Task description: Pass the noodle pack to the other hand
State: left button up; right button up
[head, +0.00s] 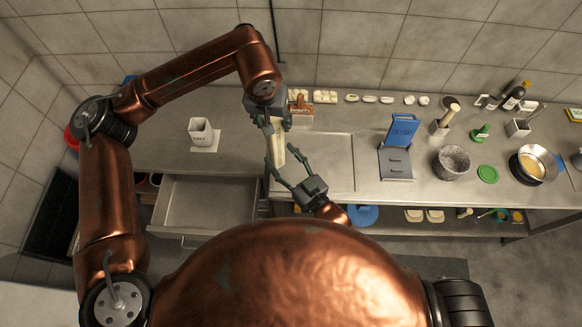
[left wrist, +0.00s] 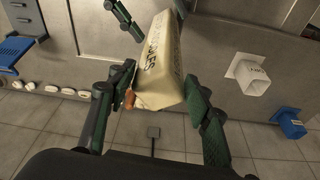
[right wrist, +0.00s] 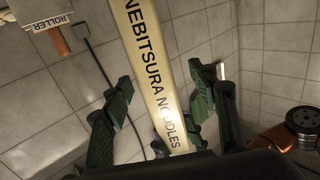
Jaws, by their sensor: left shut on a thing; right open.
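The noodle pack (head: 278,146) is a long cream pack with dark lettering, held over the counter's front part in the head view. My left gripper (head: 270,128) is shut on its upper end. The left wrist view shows the pack (left wrist: 163,62) between the green fingers (left wrist: 155,108). My right gripper (head: 283,172) is open below, with its fingers pointing up around the pack's lower end. In the right wrist view the pack (right wrist: 157,75) runs between the two open fingers (right wrist: 158,105), reading "NEBITSURA NOODLES". Whether those fingers touch it is unclear.
An open drawer (head: 208,205) sticks out on the left below the counter. A white square cup (head: 201,132) stands above it. A blue stand (head: 401,135), a grey pot (head: 453,162) and a pan (head: 532,165) are to the right. A roller box (head: 300,115) stands behind the grippers.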

aim_at(278, 153)
jog(key=shift+x, duration=2.35)
jog(key=shift+c, duration=0.7)
pick_arm(q)
jog(key=shift+d+r, duration=0.1)
jog(key=shift+d, duration=0.05)
pick_arm(e)
jog(key=shift+s+a, duration=0.1)
jog(key=c, duration=1.2)
pick_arm(q)
jog(key=o, duration=1.2)
jog(key=shift+w, duration=0.1)
pick_arm(e)
jog(key=shift+r, duration=0.15)
grip_shut()
pick_arm(q)
jog(key=o, duration=0.6)
jog(key=shift+c, duration=0.2)
